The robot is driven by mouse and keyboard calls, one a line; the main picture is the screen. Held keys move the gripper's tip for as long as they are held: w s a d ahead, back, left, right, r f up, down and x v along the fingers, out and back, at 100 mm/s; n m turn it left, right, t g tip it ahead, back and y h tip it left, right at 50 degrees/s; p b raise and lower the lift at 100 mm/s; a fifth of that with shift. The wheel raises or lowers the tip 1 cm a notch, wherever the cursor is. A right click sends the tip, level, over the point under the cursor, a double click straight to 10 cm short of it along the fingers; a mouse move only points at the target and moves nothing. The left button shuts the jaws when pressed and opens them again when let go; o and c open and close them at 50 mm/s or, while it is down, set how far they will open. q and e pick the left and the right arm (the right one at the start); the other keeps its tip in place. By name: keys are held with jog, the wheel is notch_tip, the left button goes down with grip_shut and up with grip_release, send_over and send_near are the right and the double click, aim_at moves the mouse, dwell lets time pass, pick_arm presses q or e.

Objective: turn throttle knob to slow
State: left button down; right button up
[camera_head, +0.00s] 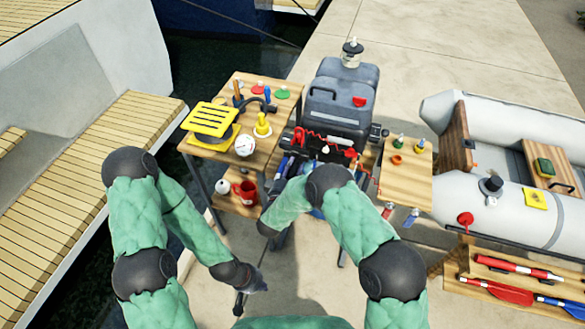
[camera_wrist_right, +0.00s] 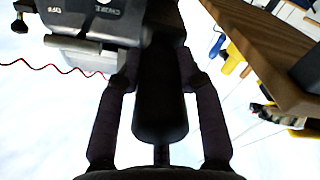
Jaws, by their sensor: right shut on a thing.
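The throttle knob (camera_wrist_right: 160,110) is a dark, rounded grip in the right wrist view. It extends from the black panel of the outboard motor toward my palm. My right gripper (camera_wrist_right: 160,75) has one finger along each side of it and is shut on it. No slow marking or pointer on the knob is legible. In the head view my right arm and the motor's front hide the knob. My left gripper (camera_head: 240,303) hangs low over the paving, apart from the motor, too small to read its fingers.
The grey motor (camera_head: 335,105) stands between a left wooden table (camera_head: 215,150) and a right wooden shelf (camera_head: 400,185). The black panel (camera_wrist_right: 95,20) has upside-down lettering and a red coiled cord (camera_wrist_right: 50,68). A grey dinghy (camera_head: 490,120) lies at right.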

jog(key=shift+w+a+r, duration=0.1)
jog(key=shift+w+r, duration=0.1)
jog(key=shift+r, duration=0.15)
jog(key=o, duration=1.1)
jog(key=shift+o, duration=0.2)
jog(key=shift+f, duration=0.15)
jog(key=shift+s, duration=0.1)
jog(key=shift+f, duration=0.1)
jog(key=v, duration=0.7)
jog(key=shift+s, duration=0.2)
jog(key=shift+a, duration=0.1)
